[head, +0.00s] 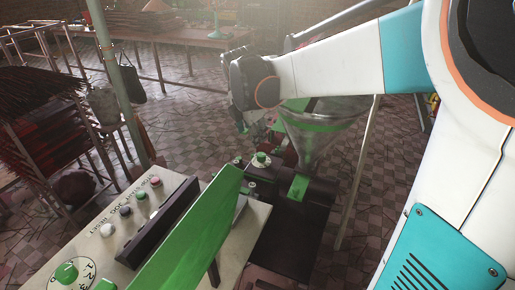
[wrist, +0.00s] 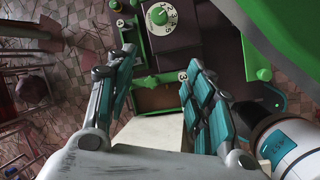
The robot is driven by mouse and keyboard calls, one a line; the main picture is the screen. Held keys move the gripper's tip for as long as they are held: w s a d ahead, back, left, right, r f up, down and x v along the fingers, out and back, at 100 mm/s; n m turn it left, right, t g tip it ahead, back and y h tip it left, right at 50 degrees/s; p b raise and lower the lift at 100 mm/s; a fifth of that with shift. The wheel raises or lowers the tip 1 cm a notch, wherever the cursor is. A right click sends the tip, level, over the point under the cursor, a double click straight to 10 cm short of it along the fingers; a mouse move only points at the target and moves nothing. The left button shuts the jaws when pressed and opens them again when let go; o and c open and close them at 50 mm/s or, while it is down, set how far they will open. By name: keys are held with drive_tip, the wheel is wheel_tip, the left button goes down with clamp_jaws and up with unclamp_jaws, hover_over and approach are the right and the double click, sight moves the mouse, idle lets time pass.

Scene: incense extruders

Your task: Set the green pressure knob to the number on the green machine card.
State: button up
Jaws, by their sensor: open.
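A green knob (wrist: 159,15) sits on a white dial with numbers 1 to 5 in the wrist view. It also shows in the head view (head: 262,158), on the dark machine below the clear hopper. My gripper (wrist: 160,58) is open and empty, its teal fingers apart on either side below the dial in the picture. In the head view my gripper (head: 248,118) is dark and small, above the knob. Another green knob (head: 66,271) is on the control panel at lower left.
The panel (head: 127,215) has several coloured buttons. A long green plate (head: 192,240) rises beside it. The clear hopper (head: 318,125) stands right of the knob. A round tag reading 3 (wrist: 183,76) is near my right finger. A rack of incense (head: 38,105) is at left.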

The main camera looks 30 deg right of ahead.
drive_tip(key=s+r+m, duration=0.1)
drive_tip(key=m+g+h+b, duration=0.1)
drive_tip(key=m+g+h, duration=0.15)
drive_tip(key=m, duration=3.25)
approach(261, 154)
drive_tip(key=shift+m+g+y, duration=0.25)
drive_tip(key=shift+m+y, duration=0.05)
drive_tip(key=shift+y, duration=0.15)
drive_tip(key=b+x, duration=0.1)
drive_tip(key=x, duration=0.2)
drive_tip(key=b+x, duration=0.2)
drive_tip(key=x, duration=0.1)
drive_tip(key=b+x, duration=0.2)
drive_tip(key=x, duration=0.1)
drive_tip(key=shift+w+d+r, duration=0.1)
drive_tip(key=shift+w+d, duration=0.1)
drive_tip(key=shift+d, duration=0.15)
drive_tip(key=shift+c, duration=0.3)
